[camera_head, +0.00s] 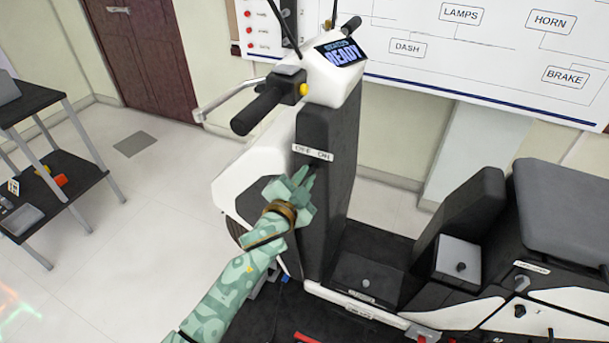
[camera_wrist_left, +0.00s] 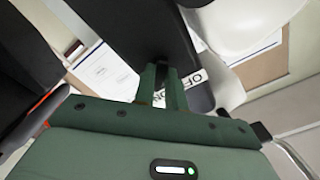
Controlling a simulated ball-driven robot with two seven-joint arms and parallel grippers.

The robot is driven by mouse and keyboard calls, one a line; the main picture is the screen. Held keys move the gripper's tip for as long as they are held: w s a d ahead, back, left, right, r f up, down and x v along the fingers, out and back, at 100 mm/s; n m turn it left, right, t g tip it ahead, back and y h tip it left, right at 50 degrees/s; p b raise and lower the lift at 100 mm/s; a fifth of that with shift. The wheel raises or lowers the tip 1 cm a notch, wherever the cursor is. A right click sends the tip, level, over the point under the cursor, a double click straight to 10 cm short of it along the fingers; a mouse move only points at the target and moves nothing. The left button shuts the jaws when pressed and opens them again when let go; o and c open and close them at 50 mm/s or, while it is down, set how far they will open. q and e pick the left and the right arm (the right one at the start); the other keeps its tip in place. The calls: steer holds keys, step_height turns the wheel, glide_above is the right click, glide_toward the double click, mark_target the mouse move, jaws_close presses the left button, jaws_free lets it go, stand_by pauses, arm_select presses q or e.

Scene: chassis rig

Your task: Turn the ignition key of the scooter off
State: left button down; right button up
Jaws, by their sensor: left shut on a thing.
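The scooter (camera_head: 335,85) is white and dark grey, and its dash screen (camera_head: 340,55) reads READY. A white OFF/ON label (camera_head: 312,152) is on the dark front column (camera_head: 340,125). My left gripper (camera_head: 306,176) is at the column just below this label. In the left wrist view the two green fingers (camera_wrist_left: 166,88) are close together against the dark panel, with part of the label (camera_wrist_left: 188,80) beside them. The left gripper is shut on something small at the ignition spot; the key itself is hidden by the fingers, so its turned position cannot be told. My right gripper is not in view.
The handlebar grip (camera_head: 255,112) and brake lever (camera_head: 225,98) stick out above my left arm. The scooter seat (camera_head: 565,195) is at the right. A dark shelf (camera_head: 50,185) stands at the left. The floor between shelf and scooter is clear.

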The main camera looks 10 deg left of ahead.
arm_select(q)
steer(key=n+p, duration=0.3)
steer(key=n, duration=0.2)
steer(key=shift+r, duration=0.1)
steer(key=shift+n+p, duration=1.3)
steer(key=shift+n, duration=0.7)
steer(key=shift+f, duration=0.2)
steer(key=c, duration=1.4)
jaws_free()
steer(key=shift+c, duration=0.2)
steer(key=s+a+p, duration=0.2)
steer(key=s+a, duration=0.1)
steer(key=s, duration=1.3)
